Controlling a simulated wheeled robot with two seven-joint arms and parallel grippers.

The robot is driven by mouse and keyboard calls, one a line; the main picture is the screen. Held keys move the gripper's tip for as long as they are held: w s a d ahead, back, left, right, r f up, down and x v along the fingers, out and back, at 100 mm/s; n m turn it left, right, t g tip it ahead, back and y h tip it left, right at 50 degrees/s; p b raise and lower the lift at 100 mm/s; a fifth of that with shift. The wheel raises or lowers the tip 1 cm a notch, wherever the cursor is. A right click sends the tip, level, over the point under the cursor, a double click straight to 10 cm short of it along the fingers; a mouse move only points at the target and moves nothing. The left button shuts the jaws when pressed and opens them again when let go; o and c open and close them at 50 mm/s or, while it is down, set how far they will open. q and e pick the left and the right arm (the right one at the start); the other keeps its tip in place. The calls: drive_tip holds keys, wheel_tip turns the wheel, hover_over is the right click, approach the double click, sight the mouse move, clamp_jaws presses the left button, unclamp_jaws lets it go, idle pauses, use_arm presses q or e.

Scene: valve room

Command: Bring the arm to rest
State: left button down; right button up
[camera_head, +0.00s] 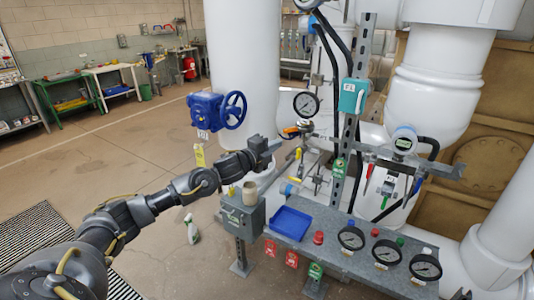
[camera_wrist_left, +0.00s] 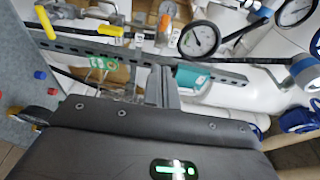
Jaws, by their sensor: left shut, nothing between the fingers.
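My left arm comes in from the lower left in the head view and reaches up and right, held in the air. Its left gripper (camera_head: 268,146) is shut and empty, in front of the white pipe and left of the valve piping. In the left wrist view the shut fingers of the gripper (camera_wrist_left: 162,86) point toward a grey perforated rail (camera_wrist_left: 125,50) and a teal box (camera_wrist_left: 195,80). I cannot tell the exact gap between the fingers and the rail. My right gripper is not in view.
A blue handwheel valve (camera_head: 217,110) and a pressure gauge (camera_head: 306,104) stand near the gripper. A spray bottle (camera_head: 191,230) stands on the floor. Floor at left is mostly open.

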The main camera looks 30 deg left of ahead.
use_arm(q)
drive_tip(key=v, duration=0.3)
drive_tip(key=shift+w+a+b, duration=0.1)
drive_tip(key=shift+a+b, duration=0.05)
drive_tip(key=shift+b, duration=0.15)
